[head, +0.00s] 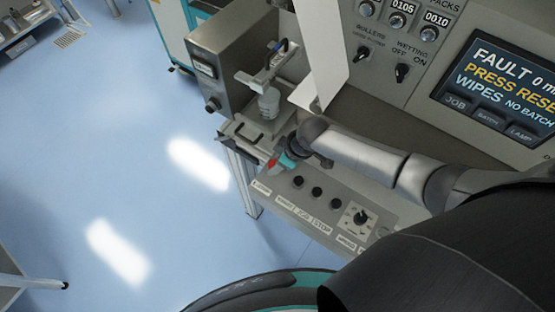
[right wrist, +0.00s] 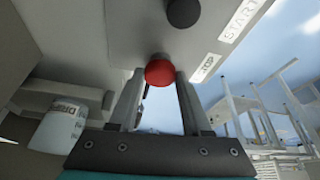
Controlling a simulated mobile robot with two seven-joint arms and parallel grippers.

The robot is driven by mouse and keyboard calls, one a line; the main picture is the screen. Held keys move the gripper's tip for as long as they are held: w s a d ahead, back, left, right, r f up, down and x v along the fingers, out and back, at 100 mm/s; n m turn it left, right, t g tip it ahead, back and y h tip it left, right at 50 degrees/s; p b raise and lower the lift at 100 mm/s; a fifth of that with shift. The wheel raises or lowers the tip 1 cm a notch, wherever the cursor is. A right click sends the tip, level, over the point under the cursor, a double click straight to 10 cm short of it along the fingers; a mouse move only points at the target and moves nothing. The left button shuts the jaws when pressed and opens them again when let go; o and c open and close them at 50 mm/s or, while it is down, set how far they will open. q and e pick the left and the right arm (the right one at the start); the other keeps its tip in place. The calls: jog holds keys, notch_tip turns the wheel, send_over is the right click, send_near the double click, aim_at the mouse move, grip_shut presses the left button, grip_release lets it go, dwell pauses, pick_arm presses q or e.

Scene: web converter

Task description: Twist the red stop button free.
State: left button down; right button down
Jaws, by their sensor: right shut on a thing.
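The red stop button (right wrist: 159,72) sits on the grey control panel, beside a label that reads STOP, in the right wrist view. My right gripper (right wrist: 160,76) is shut on it, with one finger at each side of the red cap. In the head view the red button (head: 272,163) is a small spot at the left end of the panel, partly hidden by my right gripper (head: 279,163). I cannot tell whether the button is pressed in or turned. My left gripper is not in view.
Several black buttons and a dial (head: 360,217) line the panel (head: 325,226) to the right. A screen (head: 508,85) above reads FAULT and PRESS RESE. A grey box unit (head: 222,65) and a white sheet (head: 322,45) stand behind. Open blue floor lies left.

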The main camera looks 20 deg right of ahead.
jog(key=shift+c, duration=1.7)
grip_release()
jog(key=p+v, duration=0.1)
jog(key=v, duration=1.4)
jog(key=shift+r+p, duration=0.15)
jog(key=shift+p, duration=0.15)
